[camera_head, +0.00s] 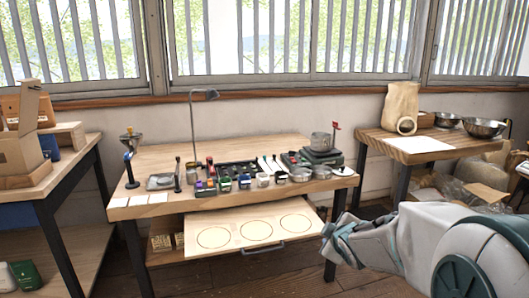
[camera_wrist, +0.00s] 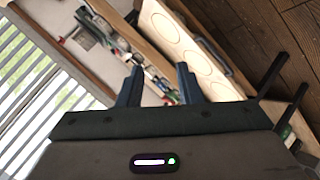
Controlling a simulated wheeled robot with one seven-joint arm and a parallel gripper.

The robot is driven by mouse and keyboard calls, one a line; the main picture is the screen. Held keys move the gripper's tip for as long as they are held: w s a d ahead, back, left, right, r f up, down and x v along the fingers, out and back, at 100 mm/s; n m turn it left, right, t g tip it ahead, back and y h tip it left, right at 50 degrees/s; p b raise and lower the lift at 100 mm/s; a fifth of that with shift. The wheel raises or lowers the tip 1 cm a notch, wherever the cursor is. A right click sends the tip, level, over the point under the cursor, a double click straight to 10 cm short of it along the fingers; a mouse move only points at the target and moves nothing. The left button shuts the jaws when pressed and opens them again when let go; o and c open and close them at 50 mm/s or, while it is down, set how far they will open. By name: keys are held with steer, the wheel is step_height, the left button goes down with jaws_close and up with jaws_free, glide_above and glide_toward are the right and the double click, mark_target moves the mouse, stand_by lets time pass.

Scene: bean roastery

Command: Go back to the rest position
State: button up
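My arm reaches in from the lower right of the head view, in front of the right end of the middle table (camera_head: 150,200). My gripper (camera_wrist: 158,76) shows in the wrist view as two dark fingers set apart. Nothing is held between them; they are open and clear of the table, which lies beyond them. The wrist view is tilted, with the windows at the left and the wooden floor at the upper right. In the head view I cannot make out the fingers.
A pulled-out board (camera_head: 236,247) with three circles juts from the table's front, close to my arm. Jars, tools, a lamp (camera_head: 192,130) and a scale (camera_head: 322,156) crowd the tabletop. Side tables stand left (camera_head: 70,165) and right (camera_head: 385,146). Floor shows between the middle and right tables.

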steer(key=s+a+r+m+g+p, duration=0.1)
steer(key=s+r+m+g+p, duration=0.3)
steer(key=s, duration=0.9)
steer(key=s+a+r+m+g+p, duration=0.1)
steer(key=s+r+m+g+p, duration=0.3)
steer(key=s+r+m+p, duration=0.3)
steer(key=s+r+p, duration=0.4)
steer(key=s, duration=0.2)
steer(key=shift+s+a+m+g+p, duration=0.2)
steer(key=shift+a+m+g+p, duration=0.1)
steer(key=shift+a+p, duration=0.1)
